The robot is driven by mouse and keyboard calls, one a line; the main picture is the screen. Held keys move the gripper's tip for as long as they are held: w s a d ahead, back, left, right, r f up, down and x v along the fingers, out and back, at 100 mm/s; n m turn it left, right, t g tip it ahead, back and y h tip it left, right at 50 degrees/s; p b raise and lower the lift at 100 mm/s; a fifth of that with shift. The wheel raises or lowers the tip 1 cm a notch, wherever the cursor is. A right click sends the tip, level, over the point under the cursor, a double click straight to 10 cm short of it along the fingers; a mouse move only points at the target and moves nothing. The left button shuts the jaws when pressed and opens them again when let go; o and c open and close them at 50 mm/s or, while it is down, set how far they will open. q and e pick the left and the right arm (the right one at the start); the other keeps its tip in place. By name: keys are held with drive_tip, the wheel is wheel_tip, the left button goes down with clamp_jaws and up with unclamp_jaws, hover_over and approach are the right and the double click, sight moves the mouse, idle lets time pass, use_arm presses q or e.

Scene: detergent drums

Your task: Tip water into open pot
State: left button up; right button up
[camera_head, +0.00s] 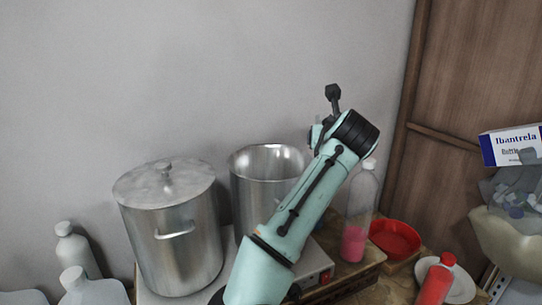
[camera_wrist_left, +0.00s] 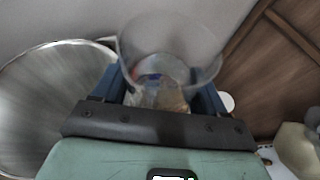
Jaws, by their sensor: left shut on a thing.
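The open pot (camera_head: 243,195), a tall steel pot without a lid, stands behind my left arm in the head view, which hides its right side and lower part. A round metal opening (camera_wrist_left: 40,110), likely the same pot, fills the left of the left wrist view. My left gripper (camera_wrist_left: 165,78) is shut on a clear cup (camera_wrist_left: 172,38), held between its blue fingers to the right of that opening. I cannot tell the water level in the cup. In the head view my arm hides the fingers and the cup. My right gripper is not in view.
A lidded steel pot (camera_head: 170,240) stands left of the open pot. To the right are a clear bottle with pink liquid (camera_head: 355,240), a red bowl (camera_head: 395,238) and a red bottle (camera_head: 436,284). White bottles (camera_head: 76,252) stand at the left, near the wall.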

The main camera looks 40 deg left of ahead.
use_arm(q)
drive_tip(key=shift+s+r, duration=0.1)
idle(0.3)
drive_tip(key=shift+a, duration=0.1)
drive_tip(key=shift+s+a+f+n+t+h, duration=0.2)
drive_tip(key=shift+a+f+n+t+h, duration=0.15)
drive_tip(key=shift+n, duration=0.25)
drive_tip(key=shift+s, duration=0.1)
drive_tip(key=n, duration=0.1)
drive_tip(key=s+a+r+n+t+h, duration=0.1)
drive_tip(key=shift+a+r+n+h, duration=0.2)
drive_tip(key=shift+r+n+h, duration=0.05)
drive_tip(key=shift+n, duration=0.05)
drive_tip(key=shift+s+a+f+n+t+h, duration=0.1)
drive_tip(key=shift+a+n+t+h, duration=0.2)
drive_tip(key=shift+n, duration=0.35)
drive_tip(key=shift+s+a+r+n+t+h, duration=0.15)
drive_tip(key=shift+n+t, duration=0.25)
drive_tip(key=shift+n, duration=0.2)
drive_tip(key=shift+s+a+f+n+t+h, duration=0.15)
drive_tip(key=shift+n+t, duration=0.2)
drive_tip(key=shift+n, duration=0.3)
